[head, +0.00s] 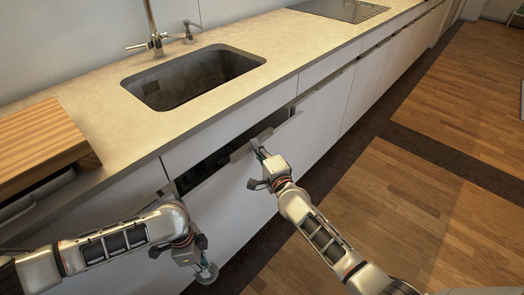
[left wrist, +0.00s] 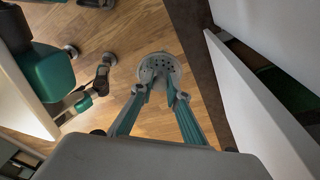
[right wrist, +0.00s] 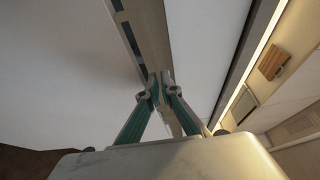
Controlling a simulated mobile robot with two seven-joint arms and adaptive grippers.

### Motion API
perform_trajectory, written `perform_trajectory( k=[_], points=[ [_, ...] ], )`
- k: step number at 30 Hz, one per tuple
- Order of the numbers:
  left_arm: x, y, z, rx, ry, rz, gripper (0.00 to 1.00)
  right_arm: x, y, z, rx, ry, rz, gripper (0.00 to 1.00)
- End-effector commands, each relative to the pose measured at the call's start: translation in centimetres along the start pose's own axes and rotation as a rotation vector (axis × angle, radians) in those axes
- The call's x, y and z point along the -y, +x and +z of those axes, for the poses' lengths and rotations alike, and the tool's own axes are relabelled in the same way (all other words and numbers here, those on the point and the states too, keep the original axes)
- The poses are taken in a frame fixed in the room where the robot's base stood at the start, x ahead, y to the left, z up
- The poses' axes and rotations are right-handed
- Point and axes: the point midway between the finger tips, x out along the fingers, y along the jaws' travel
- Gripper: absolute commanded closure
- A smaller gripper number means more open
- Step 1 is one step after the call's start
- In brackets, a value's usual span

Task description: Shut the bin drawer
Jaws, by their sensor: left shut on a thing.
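The bin drawer is the white front (head: 232,200) below the sink. It stands a little out from the cabinet, with a dark gap along its top. In the left wrist view its panel (left wrist: 255,95) is at the right, with a dark, partly green inside behind it. My left gripper (head: 200,262) is low in front of the drawer, apart from it, shut on a grey round perforated piece (left wrist: 158,68). My right gripper (head: 257,152) is at the drawer's top edge, fingertips close together in the right wrist view (right wrist: 160,82). Whether they touch the edge is unclear.
The counter (head: 120,120) with the sink (head: 190,78) and tap (head: 155,42) is above the drawer. A wooden board (head: 40,145) lies at the left. Other white fronts (head: 325,112) continue to the right. The wooden floor (head: 400,200) in front is clear.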

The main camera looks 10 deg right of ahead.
Motion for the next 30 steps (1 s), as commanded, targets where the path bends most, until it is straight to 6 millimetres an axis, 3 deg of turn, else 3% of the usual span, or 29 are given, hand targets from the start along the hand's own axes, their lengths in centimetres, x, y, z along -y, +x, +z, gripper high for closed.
perform_trajectory(
  k=[15, 16, 17, 30],
  points=[
    [-0.07, 0.23, 0.02, 0.0, 0.0, 0.003, 1.0, -0.06, 0.45, 0.16, -0.001, 0.0, 0.001, 1.0],
    [-0.07, 0.23, 0.02, 0.0, 0.0, 0.003, 1.0, -0.06, 0.45, 0.16, -0.001, 0.0, 0.001, 0.91],
    [-0.07, 0.24, 0.02, 0.0, 0.0, 0.003, 1.0, -0.05, 0.45, 0.16, -0.001, 0.0, 0.001, 0.89],
    [-0.08, 0.23, 0.02, 0.0, 0.0, 0.003, 1.0, -0.09, -0.25, 0.3, 0.001, 0.002, 0.001, 0.89]
  ],
)
